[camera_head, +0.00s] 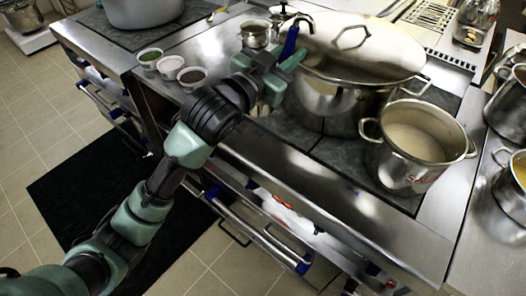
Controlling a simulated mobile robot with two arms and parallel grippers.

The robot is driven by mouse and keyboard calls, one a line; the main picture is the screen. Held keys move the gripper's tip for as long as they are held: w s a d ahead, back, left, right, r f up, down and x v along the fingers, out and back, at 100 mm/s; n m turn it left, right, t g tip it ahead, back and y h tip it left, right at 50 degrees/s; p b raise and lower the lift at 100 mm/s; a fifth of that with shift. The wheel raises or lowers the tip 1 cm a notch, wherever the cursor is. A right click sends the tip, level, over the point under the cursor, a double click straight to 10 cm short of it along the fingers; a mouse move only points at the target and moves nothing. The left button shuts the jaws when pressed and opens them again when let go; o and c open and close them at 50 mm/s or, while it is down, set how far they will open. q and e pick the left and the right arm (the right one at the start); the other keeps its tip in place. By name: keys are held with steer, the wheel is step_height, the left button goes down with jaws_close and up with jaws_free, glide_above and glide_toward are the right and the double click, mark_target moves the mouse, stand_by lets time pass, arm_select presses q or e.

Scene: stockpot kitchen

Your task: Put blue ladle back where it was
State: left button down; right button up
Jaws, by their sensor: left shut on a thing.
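My left gripper (285,62) is shut on the blue ladle (290,42), at its blue handle. The handle stands up tilted above the gripper, beside the large lidded stockpot (325,105). Part of the ladle is hidden behind the fingers, and I cannot tell where its bowl is. A small metal pot (256,36) stands just left of the ladle. My right gripper is not in view.
Three small bowls (171,66) of ingredients sit on the counter to the left. An open two-handled pot (414,140) with pale liquid stands right of the stockpot. More pots (508,105) crowd the right edge. The front counter strip (300,170) is clear.

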arm_select(q)
step_height(320, 180, down, 18)
steer(key=d+p, duration=0.1)
steer(key=p, duration=0.1)
steer(key=shift+w+d+f+h, duration=0.15)
steer(key=shift+w+f+h, duration=0.15)
steer(key=shift+w, duration=0.15)
steer(key=shift+f, duration=0.1)
steer(key=c, duration=1.4)
jaws_free()
